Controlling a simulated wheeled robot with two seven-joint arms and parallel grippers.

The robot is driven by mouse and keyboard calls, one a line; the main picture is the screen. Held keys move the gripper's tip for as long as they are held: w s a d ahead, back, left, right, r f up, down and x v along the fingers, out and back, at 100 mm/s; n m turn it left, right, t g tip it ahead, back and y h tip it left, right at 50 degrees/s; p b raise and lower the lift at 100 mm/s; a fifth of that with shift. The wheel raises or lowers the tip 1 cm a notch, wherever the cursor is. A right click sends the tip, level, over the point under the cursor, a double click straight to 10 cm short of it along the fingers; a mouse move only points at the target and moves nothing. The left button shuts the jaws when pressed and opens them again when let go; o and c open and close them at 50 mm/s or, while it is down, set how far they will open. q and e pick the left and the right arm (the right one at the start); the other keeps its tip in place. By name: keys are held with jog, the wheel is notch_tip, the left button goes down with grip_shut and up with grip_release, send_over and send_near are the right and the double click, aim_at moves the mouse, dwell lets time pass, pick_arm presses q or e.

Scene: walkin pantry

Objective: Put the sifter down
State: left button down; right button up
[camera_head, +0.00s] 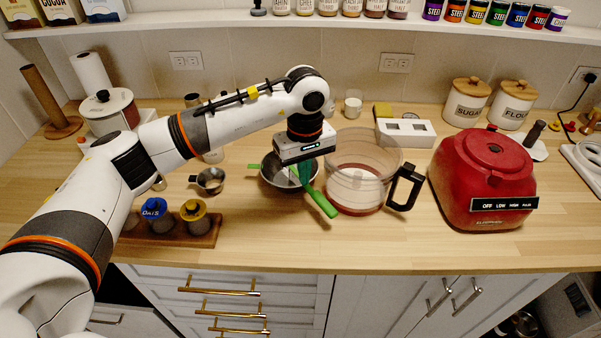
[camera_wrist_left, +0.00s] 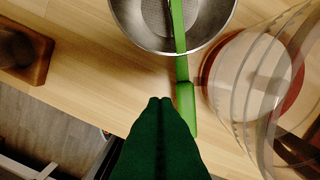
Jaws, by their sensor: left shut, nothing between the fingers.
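The sifter is a round metal bowl (camera_head: 276,178) with a bright green handle (camera_head: 322,203). It sits on the wooden counter, its handle pointing toward the counter's front edge. In the left wrist view the sifter's bowl (camera_wrist_left: 135,22) is at the top, and the handle runs down from it. My left gripper (camera_head: 305,180) points down over the sifter, close to the handle. Its dark green fingers (camera_wrist_left: 160,100) are together and empty, just left of the handle end in the wrist view. The gripper hides part of the bowl. My right gripper is not in view.
A clear blender jar (camera_head: 350,170) with a black handle stands right beside the sifter. A red blender base (camera_head: 485,180) is farther right. A wooden rack (camera_head: 195,238) with jars and a small metal cup (camera_head: 210,180) are left. Free counter lies in front.

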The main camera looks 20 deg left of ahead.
aim_at(289, 176)
pick_arm(q)
jog(key=f, duration=0.2)
jog(key=f+p, duration=0.1)
jog(key=f, duration=0.1)
jog(key=f+p, duration=0.1)
jog(key=f, duration=0.2)
jog(key=shift+s, duration=0.4)
jog(key=shift+w+a+f+p, duration=0.2)
jog(key=shift+w+a+p, duration=0.25)
jog(key=shift+w, duration=0.2)
jog(key=shift+w+a+f+p, duration=0.2)
jog(key=shift+w+a+p, duration=0.25)
jog(key=shift+w, duration=0.15)
jog(key=shift+w+a, duration=0.3)
jog(key=shift+f, duration=0.1)
jog(key=shift+w+a, duration=0.1)
jog(key=w+a+b, duration=0.1)
jog(key=b, duration=0.1)
jog(key=w+a+b, duration=0.2)
jog(key=b, duration=0.1)
jog(key=shift+w+f+b, duration=0.2)
jog(key=shift+f+b, duration=0.05)
jog(key=shift+b, duration=0.05)
jog(key=shift+w+a+r, duration=0.2)
jog(key=shift+w+a, duration=0.05)
jog(key=shift+a, duration=0.05)
jog(key=shift+r, duration=0.1)
